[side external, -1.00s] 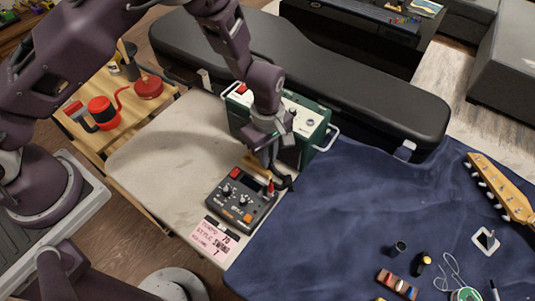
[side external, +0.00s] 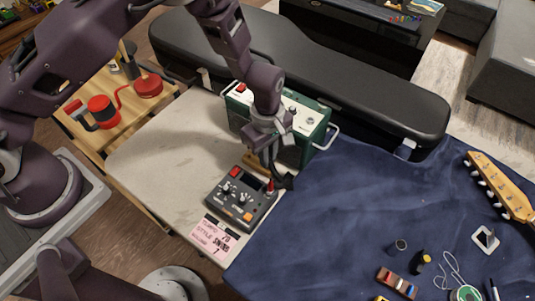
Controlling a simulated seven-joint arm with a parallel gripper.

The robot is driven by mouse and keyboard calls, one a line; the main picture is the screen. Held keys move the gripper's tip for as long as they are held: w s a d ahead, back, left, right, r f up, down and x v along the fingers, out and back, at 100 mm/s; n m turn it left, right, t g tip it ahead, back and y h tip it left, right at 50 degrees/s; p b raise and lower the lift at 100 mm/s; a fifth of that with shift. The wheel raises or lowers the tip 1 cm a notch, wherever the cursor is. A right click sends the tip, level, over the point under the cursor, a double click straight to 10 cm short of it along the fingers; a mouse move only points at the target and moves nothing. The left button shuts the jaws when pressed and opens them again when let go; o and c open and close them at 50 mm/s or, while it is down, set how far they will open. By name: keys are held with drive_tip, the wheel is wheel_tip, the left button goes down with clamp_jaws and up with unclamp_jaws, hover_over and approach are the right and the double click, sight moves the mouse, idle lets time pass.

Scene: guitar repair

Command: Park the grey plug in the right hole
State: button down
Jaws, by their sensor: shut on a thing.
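My gripper (side external: 273,176) points down at the back right corner of a dark control box with knobs and coloured buttons (side external: 238,199). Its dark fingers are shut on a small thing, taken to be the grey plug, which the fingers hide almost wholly. A small red-tipped piece (side external: 270,186) stands right by the fingertips, at the box's right edge. A tan wooden piece (side external: 254,164) shows just behind the box, partly covered by the gripper. I cannot make out the right hole at this size.
A green amplifier-like box (side external: 312,131) with white handles stands close behind my gripper. A pink note card (side external: 214,238) lies in front of the control box. Blue cloth (side external: 330,220) spreads to the right, mostly clear nearby. A black guitar case (side external: 370,95) lies behind.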

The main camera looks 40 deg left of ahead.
drive_tip(key=shift+f, duration=0.15)
drive_tip(key=c, duration=1.4)
unclamp_jaws()
drive_tip(key=shift+o, duration=0.3)
drive_tip(key=o, duration=0.4)
drive_tip(key=shift+o, duration=0.2)
drive_tip(key=shift+w+r, duration=0.1)
drive_tip(key=shift+r, duration=2.95)
